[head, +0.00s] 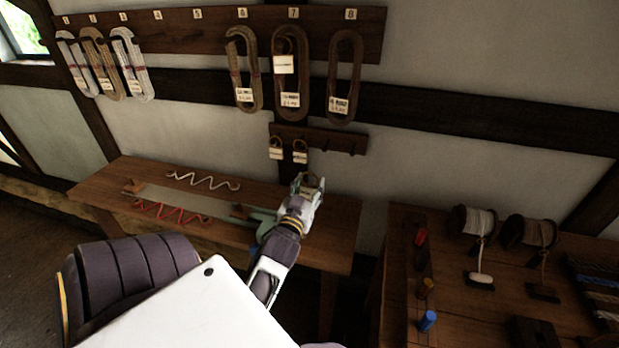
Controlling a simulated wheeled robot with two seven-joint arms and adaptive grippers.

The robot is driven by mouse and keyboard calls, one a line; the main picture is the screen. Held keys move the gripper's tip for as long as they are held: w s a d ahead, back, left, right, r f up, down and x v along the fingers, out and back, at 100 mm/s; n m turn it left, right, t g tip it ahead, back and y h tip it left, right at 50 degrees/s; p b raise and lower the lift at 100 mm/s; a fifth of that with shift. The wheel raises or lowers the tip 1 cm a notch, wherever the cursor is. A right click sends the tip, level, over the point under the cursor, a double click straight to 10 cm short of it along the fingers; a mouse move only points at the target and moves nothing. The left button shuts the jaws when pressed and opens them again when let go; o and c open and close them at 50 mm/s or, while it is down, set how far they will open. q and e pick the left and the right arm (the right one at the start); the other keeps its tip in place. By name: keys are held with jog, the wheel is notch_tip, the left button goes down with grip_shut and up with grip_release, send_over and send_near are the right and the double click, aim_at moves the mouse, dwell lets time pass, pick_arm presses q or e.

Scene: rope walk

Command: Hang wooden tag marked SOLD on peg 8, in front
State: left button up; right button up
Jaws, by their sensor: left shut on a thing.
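My left gripper (311,184) is in front of the wall, just below the small tag rack (335,141). It is shut on a small brownish piece, apparently the wooden tag; it is mostly hidden by the fingers and its marking cannot be read. Peg 8 is under the number 8 plate (350,15) at the right end of the long peg board (185,32). A dark brown rope coil (345,62) with a pale label (338,105) hangs there, above and right of my gripper. My right gripper is not in view.
Coils hang under 1, 2, 3, 6 and 7; 4 and 5 are bare. The coil at 7 (277,75) carries an extra upper tag (284,64). Two tags (276,153) (300,157) hang on the small rack. A bench (335,235) and a spool table (395,262) stand below.

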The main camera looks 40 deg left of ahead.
aim_at(309, 194)
pick_arm(q)
jog(key=shift+n+g, duration=0.4)
jog(key=shift+s+d+f, duration=0.4)
jog(key=shift+s+d, duration=0.1)
jog(key=shift+s, duration=0.4)
jog(key=shift+s+d+f, duration=0.4)
jog(key=shift+s+d, duration=0.05)
jog(key=shift+s, duration=0.4)
jog(key=shift+s+d+f, duration=0.4)
jog(key=shift+s+d, duration=0.1)
jog(key=shift+s, duration=0.4)
jog(key=shift+w, duration=0.15)
jog(key=shift+w+a+r, duration=0.2)
jog(key=shift+w+a, duration=0.1)
jog(key=shift+w, duration=0.25)
jog(key=shift+x, duration=1.75)
jog(key=shift+s+a, duration=0.1)
jog(key=shift+a, duration=0.1)
